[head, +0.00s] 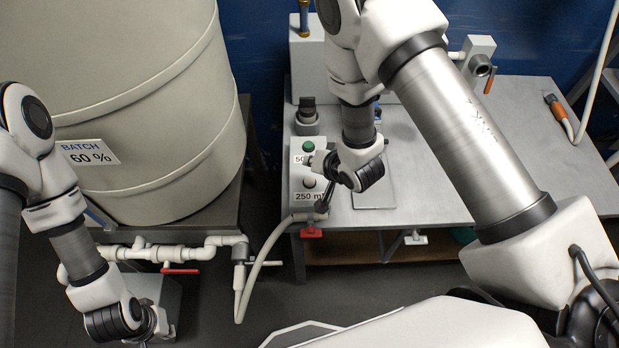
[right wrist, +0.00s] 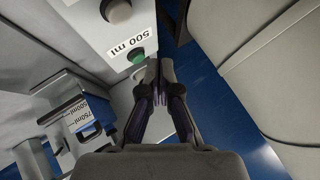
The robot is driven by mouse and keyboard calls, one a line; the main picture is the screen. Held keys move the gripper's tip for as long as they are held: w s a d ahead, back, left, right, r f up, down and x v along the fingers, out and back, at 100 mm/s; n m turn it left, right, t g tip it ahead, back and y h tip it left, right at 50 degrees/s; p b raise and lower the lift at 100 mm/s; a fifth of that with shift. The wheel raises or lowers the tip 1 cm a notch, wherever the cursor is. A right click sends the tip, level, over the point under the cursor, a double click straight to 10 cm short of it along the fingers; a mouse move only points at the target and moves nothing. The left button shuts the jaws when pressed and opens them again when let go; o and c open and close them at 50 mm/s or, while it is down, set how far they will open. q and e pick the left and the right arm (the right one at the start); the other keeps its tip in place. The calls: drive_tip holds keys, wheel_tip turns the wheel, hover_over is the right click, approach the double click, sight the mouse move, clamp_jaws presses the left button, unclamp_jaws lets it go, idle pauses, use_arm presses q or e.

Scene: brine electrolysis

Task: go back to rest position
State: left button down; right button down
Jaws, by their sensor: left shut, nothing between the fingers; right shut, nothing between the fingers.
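My right gripper (head: 322,190) is in front of the grey dispenser box (head: 297,170) on the bench. In the right wrist view its dark fingers (right wrist: 158,68) are shut with nothing between them. The fingertips appear close to the green button (right wrist: 137,57) labelled 500 ml; I cannot tell whether they touch. The green button (head: 308,146) and a pale button (head: 309,182) above the 250 ml label also show in the head view. My left gripper (head: 148,338) is low at the bottom left, partly cut off by the frame edge, shut and empty.
A large beige tank (head: 150,70) with a 60 % batch label stands at left. White pipes with a red valve handle (head: 180,271) run below it. A hose (head: 262,262) hangs by the bench (head: 440,195). A graduated container (right wrist: 82,112) shows in the right wrist view.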

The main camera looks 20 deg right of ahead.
idle(0.4)
drive_tip(key=s+d+f+g, duration=0.1)
drive_tip(key=s+f, duration=0.1)
drive_tip(key=s+d+f+g+h+b, duration=0.1)
drive_tip(key=s+d+f, duration=0.1)
drive_tip(key=s+f, duration=0.1)
drive_tip(key=s+d+f+n+b, duration=0.1)
drive_tip(key=s+f, duration=0.1)
drive_tip(key=s, duration=0.1)
drive_tip(key=shift+s+d+f+g+h, duration=0.15)
drive_tip(key=shift+s+f+g+h, duration=0.1)
drive_tip(key=shift+g+h, duration=0.15)
drive_tip(key=s+d+f+n+g+b, duration=0.1)
drive_tip(key=s+d+f+g, duration=0.1)
drive_tip(key=s, duration=0.7)
drive_tip(key=s+d+f+n+g+h+b, duration=0.1)
drive_tip(key=s+d+f+n+g, duration=0.1)
drive_tip(key=s, duration=0.7)
wheel_tip(320, 180, down, 2)
drive_tip(key=shift+d+n+g, duration=0.3)
drive_tip(key=shift+d+g, duration=0.25)
drive_tip(key=shift+g, duration=0.35)
